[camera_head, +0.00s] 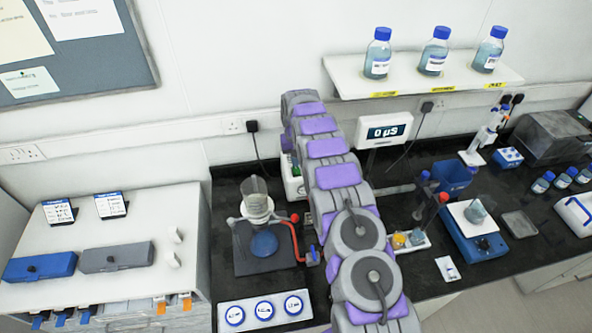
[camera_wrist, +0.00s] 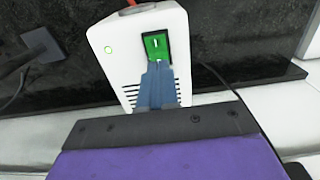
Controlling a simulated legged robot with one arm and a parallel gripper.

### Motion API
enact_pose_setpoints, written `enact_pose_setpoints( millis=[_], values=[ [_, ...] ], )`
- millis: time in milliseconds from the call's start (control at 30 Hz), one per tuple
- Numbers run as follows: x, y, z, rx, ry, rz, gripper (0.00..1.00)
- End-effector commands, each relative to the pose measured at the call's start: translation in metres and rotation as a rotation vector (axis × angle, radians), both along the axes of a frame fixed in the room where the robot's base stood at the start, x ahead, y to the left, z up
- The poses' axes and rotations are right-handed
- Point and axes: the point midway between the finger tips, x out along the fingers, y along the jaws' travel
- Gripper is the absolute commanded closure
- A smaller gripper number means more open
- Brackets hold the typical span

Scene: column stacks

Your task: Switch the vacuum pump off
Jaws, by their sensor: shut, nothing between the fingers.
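The vacuum pump (camera_wrist: 115,55) is a white box with vent slots, seen close in the wrist view. Its green rocker switch (camera_wrist: 154,44) shows a white mark, and a small green ring light (camera_wrist: 108,50) shows to the left of it. My gripper (camera_wrist: 158,68) is shut and empty. Its blue fingertips overlap the lower end of the switch; I cannot tell whether they touch it. In the head view the pump (camera_head: 292,182) shows in part behind my arm, and my gripper is hidden there.
A glass funnel on a flask (camera_head: 257,205) stands left of my arm, with a red tube (camera_head: 295,240) beside it. A display reading "0 µS" (camera_head: 386,131) is on the wall. A blue stirrer (camera_head: 480,240) stands right. Bottles (camera_head: 377,55) line the shelf (camera_head: 410,82) above.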

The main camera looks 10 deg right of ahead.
Motion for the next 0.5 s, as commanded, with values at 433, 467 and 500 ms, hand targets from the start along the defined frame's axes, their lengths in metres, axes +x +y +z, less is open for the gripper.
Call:
enact_pose_setpoints(
  millis=[433,467,500],
  values=[
    [-0.0001,0.0001,-0.0064,0.0,0.0,0.0,1.0],
    [-0.0001,0.0001,-0.0069,0.0,0.0,0.0,1.0],
    [-0.0001,0.0001,-0.0074,0.0,0.0,0.0,1.0]
  ],
)
